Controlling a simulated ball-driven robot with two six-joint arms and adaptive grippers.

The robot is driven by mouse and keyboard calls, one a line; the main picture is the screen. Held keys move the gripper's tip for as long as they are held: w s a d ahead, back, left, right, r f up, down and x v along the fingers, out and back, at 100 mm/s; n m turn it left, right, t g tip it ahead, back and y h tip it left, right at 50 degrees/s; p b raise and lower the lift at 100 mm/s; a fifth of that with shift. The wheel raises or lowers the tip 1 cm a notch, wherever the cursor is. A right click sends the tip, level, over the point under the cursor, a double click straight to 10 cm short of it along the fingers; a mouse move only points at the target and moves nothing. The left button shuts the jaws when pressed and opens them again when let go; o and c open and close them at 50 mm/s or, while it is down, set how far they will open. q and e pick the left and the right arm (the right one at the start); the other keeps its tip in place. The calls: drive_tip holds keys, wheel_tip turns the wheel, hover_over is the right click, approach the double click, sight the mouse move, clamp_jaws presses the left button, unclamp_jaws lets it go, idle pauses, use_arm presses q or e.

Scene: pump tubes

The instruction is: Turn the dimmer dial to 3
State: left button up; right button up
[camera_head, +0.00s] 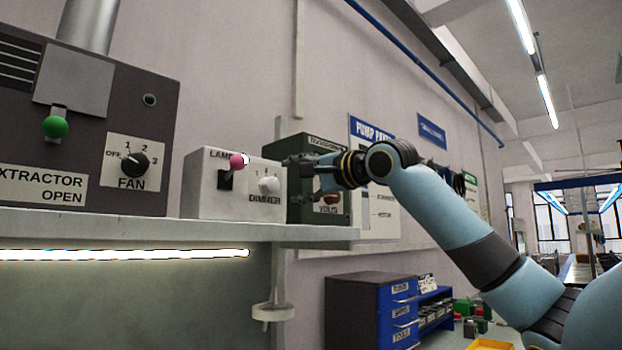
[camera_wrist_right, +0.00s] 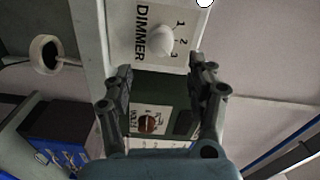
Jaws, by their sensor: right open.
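The dimmer dial (camera_head: 268,185) is a round white knob on the front of the white lamp box (camera_head: 208,188), at its right end. In the right wrist view the dial (camera_wrist_right: 160,40) sits beside the word DIMMER and the numbers 1, 2 and 3. I cannot tell which number it points to. My right gripper (camera_head: 298,172) is to the right of the dial, in front of the green box. In its wrist view the open fingers (camera_wrist_right: 160,72) have the dial beyond their tips, apart from them, with nothing held. My left gripper is out of view.
The lamp lever with a pink ball (camera_head: 237,161) is left of the dial. A green box (camera_head: 318,205) stands right of the lamp box. The grey fan panel (camera_head: 90,125) is at the left. All stand on a pale shelf (camera_head: 150,228). Blue drawers (camera_head: 398,310) are below.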

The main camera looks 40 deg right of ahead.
drive_tip(key=shift+s, duration=2.2)
drive_tip(key=shift+f, duration=0.1)
